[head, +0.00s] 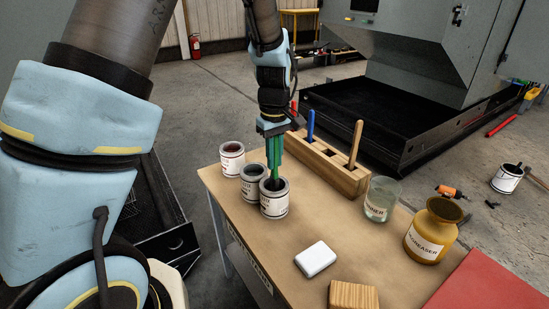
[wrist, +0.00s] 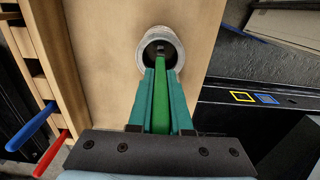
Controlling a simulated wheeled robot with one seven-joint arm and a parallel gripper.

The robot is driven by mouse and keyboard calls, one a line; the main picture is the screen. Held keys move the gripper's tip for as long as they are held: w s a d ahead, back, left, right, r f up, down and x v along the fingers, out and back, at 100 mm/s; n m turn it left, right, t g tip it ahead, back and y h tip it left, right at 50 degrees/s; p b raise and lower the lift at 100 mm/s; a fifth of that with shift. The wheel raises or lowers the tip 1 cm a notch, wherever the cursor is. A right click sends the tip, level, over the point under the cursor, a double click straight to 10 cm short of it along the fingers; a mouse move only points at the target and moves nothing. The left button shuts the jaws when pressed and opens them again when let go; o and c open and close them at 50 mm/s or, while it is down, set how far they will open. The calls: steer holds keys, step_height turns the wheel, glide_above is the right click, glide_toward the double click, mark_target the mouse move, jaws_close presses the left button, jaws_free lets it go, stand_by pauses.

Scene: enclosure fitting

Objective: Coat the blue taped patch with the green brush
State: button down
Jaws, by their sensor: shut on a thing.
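The green brush (wrist: 162,108) is held upright by its handle between the teal fingers of my gripper (wrist: 161,76). In the head view my gripper (head: 274,160) is above the front paint can (head: 274,205). The brush's lower end reaches into this can's opening, and its bristles are hidden. The can's rim (wrist: 142,52) also shows in the wrist view. The blue taped patch (wrist: 265,98) is a small square on a dark surface at the right of the wrist view, beside a yellow taped square (wrist: 242,96). I cannot make out either patch in the head view.
Two more cans (head: 232,160) (head: 253,182) stand close behind the front one. A wooden holder (head: 330,165) bears blue and wooden-handled brushes. A glass jar (head: 381,200), a degreaser jar (head: 433,230), a white block (head: 315,258) and a wooden block (head: 353,295) stand on the table (head: 250,244).

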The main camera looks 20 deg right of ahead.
steer(key=shift+f, duration=0.55)
stand_by(1.4)
steer(key=shift+r, duration=0.1)
step_height(320, 180, up, 7)
steer(key=p, duration=0.6)
stand_by(0.5)
